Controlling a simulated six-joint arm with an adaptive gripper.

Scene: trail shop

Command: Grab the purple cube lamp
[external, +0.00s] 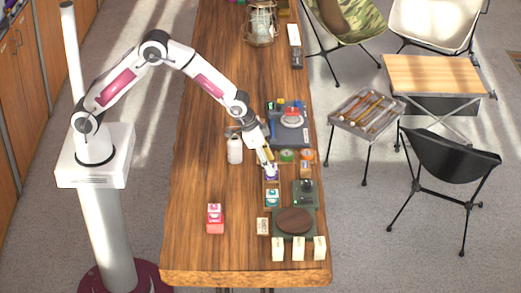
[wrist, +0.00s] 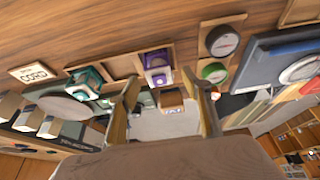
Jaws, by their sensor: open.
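The purple cube lamp (external: 271,171) has a purple and white body and stands in a shallow wooden tray on the long wooden counter. It also shows in the wrist view (wrist: 158,67), upper middle, just beyond the gap between my fingertips. My gripper (external: 267,163) is right at the lamp, tilted down toward it, and partly hides it in the external view. In the wrist view, the fingers (wrist: 162,86) are apart with nothing gripped between them. I cannot tell whether a fingertip touches the lamp.
A teal cube lamp (external: 272,197) stands close in front of the purple one; a red one (external: 215,218) stands apart, left. A small labelled box (external: 306,169) and green tin (external: 287,155) are close by. A white bottle (external: 235,151) stands left. The counter's left side is mostly clear.

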